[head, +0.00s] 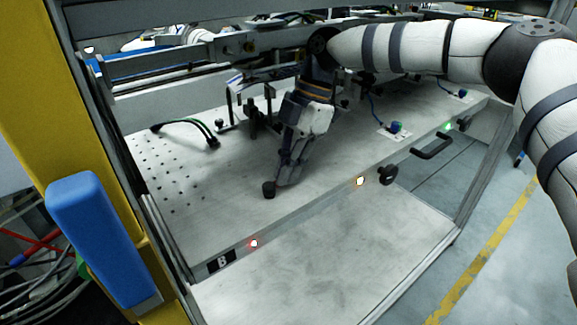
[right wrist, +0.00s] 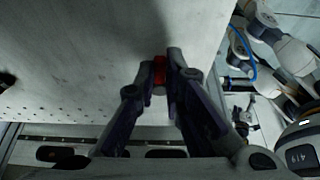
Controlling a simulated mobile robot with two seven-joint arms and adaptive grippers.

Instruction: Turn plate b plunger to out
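The pale metal plate (head: 235,190) carries a black "B" label (head: 221,260) on its front edge. My right gripper (head: 280,183) reaches down to the plate near that end. In the right wrist view a small plunger with a red band (right wrist: 160,70) stands between the fingertips of my right gripper (right wrist: 161,68). The fingers are drawn in close and appear to touch it on both sides. In the head view a black round end (head: 269,188) shows at the fingertips; whether it is plunger or finger is unclear. My left gripper is out of view.
The front edge has a red light (head: 254,243), a yellow light (head: 360,181), a black knob (head: 388,174) and a black handle (head: 432,147). Black brackets (head: 252,118) stand behind the gripper. A yellow post (head: 65,120) with a blue pad (head: 97,240) is at left.

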